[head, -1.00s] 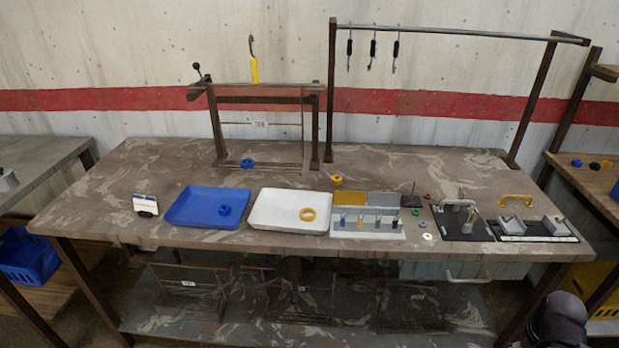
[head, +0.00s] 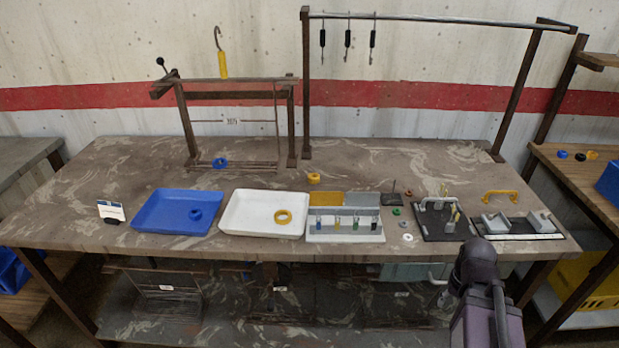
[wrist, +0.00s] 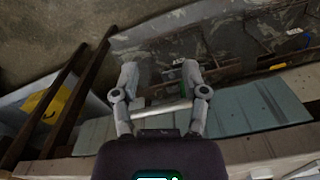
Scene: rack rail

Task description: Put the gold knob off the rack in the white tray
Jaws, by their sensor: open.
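A grey rack (head: 346,236) stands on the table just right of the white tray. It holds a row of small coloured knobs, and the gold knob (head: 338,225) appears to be the yellowish one, second from the left. It is small and its details are unclear. The white tray (head: 240,229) lies flat with a yellow ring (head: 284,217) inside at its right. My gripper (wrist: 160,78) is open and empty in the wrist view, above a grey-green bin. The gold knob and white tray are not seen there. In the head view only my arm shows, at the lower right.
A blue tray (head: 150,224) with a blue ring lies left of the white tray. Another yellow ring (head: 313,178) sits behind the rack. Dark fixtures with handles (head: 445,220) stand to the right. A tall frame (head: 306,100) with hanging hooks rises behind.

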